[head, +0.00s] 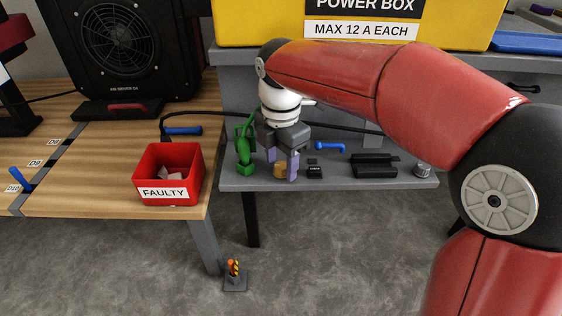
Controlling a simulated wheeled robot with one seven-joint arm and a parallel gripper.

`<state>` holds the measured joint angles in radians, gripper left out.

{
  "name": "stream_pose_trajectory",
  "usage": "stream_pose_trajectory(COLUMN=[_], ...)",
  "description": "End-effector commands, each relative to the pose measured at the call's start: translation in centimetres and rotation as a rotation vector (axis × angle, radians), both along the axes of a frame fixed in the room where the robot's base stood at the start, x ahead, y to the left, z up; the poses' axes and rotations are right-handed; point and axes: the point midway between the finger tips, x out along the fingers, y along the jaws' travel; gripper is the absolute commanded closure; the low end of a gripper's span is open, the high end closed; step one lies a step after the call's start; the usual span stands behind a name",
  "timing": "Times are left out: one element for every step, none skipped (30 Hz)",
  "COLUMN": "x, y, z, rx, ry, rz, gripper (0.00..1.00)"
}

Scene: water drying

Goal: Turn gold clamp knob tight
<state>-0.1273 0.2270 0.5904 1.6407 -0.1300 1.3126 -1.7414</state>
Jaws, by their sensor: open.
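The gold knob (279,171) is a small, short, round piece low at the front of the grey bench (230,180). My gripper (282,168) points down over it, with its two purple-grey fingers apart. One fingertip is at the knob's upper left and the other at its right, partly covering it. I cannot tell whether either finger touches the knob. What the knob is mounted on is hidden or too small to make out.
A green upright piece (243,152) stands close left of my gripper. A small black block (315,171), a blue-handled piece (330,147), black parts (375,166) and a grey knob (422,170) lie right. The red FAULTY bin (168,172) is on the wooden table.

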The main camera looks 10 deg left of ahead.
Motion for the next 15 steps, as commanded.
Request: stream_pose_trajectory(x=[0.0,0.0,0.0,0.0,0.0,0.0,0.0,0.0,0.0,0.0,0.0,0.0,0.0,0.0,-0.01], y=[-0.01,-0.01,-0.01,-0.01,-0.01,-0.01,-0.01,-0.01,-0.01,-0.01,-0.01,-0.02,-0.02,-0.02,-0.02], z=[-0.07,-0.07,-0.05,-0.05,-0.05,-0.04,-0.04,-0.04,-0.04,-0.04,-0.04,-0.03,-0.03,-0.03,-0.03], rx=[0.0,0.0,0.0,0.0,0.0,0.0,0.0,-0.001,0.0,0.0,-0.001,-0.001,-0.001,-0.001,-0.001], ry=[0.0,0.0,0.0,0.0,0.0,0.0,0.0,0.001,0.0,0.0,0.001,0.001,0.001,0.001,0.001], rz=[0.0,-0.001,-0.001,-0.001,-0.001,-0.001,-0.001,-0.001,-0.001,-0.001,-0.001,-0.001,-0.001,-0.001,-0.001], gripper=[0.5,0.5,0.5,0.5,0.5,0.5,0.52,0.56,0.62,0.66,0.69,0.75,0.79,0.83,0.88])
